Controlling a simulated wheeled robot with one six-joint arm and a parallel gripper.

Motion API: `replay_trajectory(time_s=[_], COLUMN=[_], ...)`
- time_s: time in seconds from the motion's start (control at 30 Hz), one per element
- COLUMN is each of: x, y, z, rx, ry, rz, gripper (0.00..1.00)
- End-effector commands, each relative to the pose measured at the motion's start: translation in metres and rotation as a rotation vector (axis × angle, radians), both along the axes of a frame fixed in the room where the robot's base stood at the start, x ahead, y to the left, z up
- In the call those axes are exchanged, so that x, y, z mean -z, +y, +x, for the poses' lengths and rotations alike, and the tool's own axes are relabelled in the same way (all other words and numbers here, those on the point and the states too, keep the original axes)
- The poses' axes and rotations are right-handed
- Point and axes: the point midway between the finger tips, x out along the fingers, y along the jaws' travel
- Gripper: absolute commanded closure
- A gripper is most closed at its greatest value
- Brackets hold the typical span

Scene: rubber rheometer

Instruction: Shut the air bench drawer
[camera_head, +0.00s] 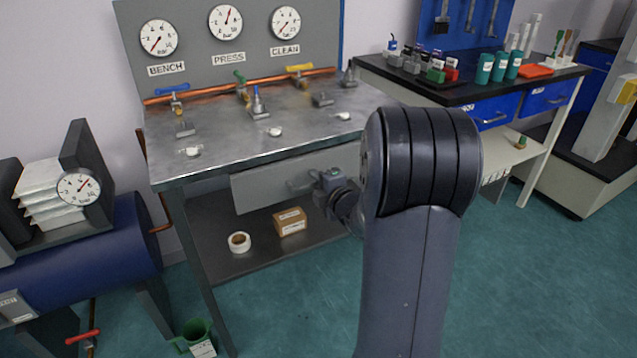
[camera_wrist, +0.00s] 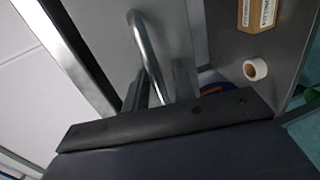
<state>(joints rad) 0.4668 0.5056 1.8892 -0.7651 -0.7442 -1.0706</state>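The air bench (camera_head: 215,135) has a grey drawer front (camera_head: 262,190) below its steel top. A metal handle (camera_head: 299,184) sticks out from that front. Whether the drawer stands out from the bench is hard to tell. My gripper (camera_head: 318,184) is at the right end of the handle, partly hidden by my arm. In the wrist view, the bent metal bar of the handle (camera_wrist: 148,50) runs down between the two dark fingers of my gripper (camera_wrist: 160,88). Gaps show beside the bar, so the fingers look open around it. Their contact with it is unclear.
The lower shelf (camera_head: 225,258) holds a white tape roll (camera_head: 239,242) and a cardboard box (camera_head: 290,221). A black-topped bench (camera_head: 450,92) stands right. Floor in front is clear.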

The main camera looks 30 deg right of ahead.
Motion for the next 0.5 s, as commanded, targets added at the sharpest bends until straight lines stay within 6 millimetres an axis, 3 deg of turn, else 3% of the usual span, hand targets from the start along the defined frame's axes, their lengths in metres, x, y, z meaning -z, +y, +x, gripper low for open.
replay_trajectory(time_s=[0.23,0.5], x=[-0.006,-0.017], y=[-0.001,-0.003], z=[-0.010,-0.062], rx=[0.001,0.004], ry=[-0.006,-0.004], rz=[-0.001,-0.001], gripper=[0.72,0.72])
